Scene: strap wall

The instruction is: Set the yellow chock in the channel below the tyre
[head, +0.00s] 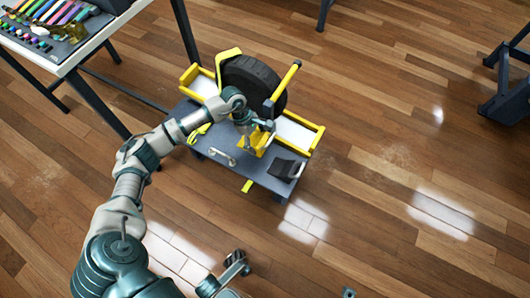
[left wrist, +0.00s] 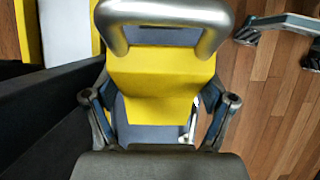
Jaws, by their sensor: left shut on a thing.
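A dark tyre (head: 252,78) stands in a yellow-edged frame on a low grey cart. The yellow chock (head: 256,143) is in front of the tyre, under my left gripper (head: 256,127). In the left wrist view the chock (left wrist: 160,82) lies between the two fingers of my left gripper (left wrist: 158,108), which is shut on it. A curved metal bar (left wrist: 165,16) crosses the top of that view. The channel below the tyre is hidden behind the arm and chock.
The grey cart (head: 213,144) carries a silver handle and a dark block (head: 285,168). A table with coloured items (head: 52,22) is upper left.

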